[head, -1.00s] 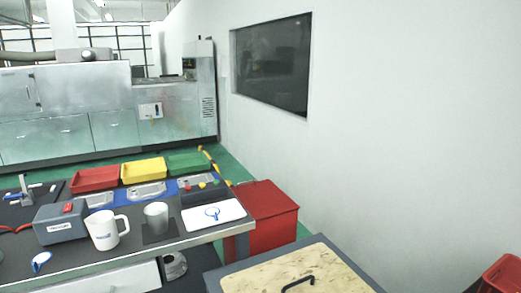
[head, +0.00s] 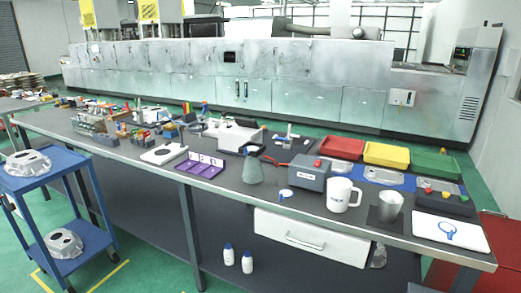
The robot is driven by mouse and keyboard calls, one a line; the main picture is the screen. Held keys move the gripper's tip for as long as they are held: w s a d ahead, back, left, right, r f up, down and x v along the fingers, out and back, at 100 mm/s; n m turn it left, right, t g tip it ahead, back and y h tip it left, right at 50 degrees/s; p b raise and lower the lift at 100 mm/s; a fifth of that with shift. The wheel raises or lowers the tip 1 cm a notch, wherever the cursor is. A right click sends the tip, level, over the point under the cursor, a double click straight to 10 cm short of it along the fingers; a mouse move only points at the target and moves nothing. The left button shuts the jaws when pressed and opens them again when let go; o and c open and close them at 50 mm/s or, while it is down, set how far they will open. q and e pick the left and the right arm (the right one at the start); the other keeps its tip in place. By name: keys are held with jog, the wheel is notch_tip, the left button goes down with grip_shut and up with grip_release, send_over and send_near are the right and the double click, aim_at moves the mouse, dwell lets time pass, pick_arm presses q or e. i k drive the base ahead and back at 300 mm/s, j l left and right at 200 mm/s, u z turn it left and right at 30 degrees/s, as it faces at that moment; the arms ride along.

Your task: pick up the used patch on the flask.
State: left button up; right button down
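A conical glass flask (head: 252,171) with a grey-green tint and a dark top stands on the long workbench (head: 225,190), left of a grey box-shaped device (head: 309,175). I cannot make out a patch on the flask at this size. A small blue and white item (head: 285,194) lies on the bench between the flask and the grey device, near the front edge; I cannot tell what it is. Neither of my grippers is in view.
A purple tray (head: 199,165) lies left of the flask. A white mug (head: 342,195) and a grey cup (head: 390,206) stand to the right. Red (head: 341,147), yellow (head: 387,155) and green (head: 434,164) bins line the back. A blue cart (head: 55,175) stands at the left.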

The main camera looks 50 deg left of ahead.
aim_at(246, 150)
jog(key=u, duration=1.75)
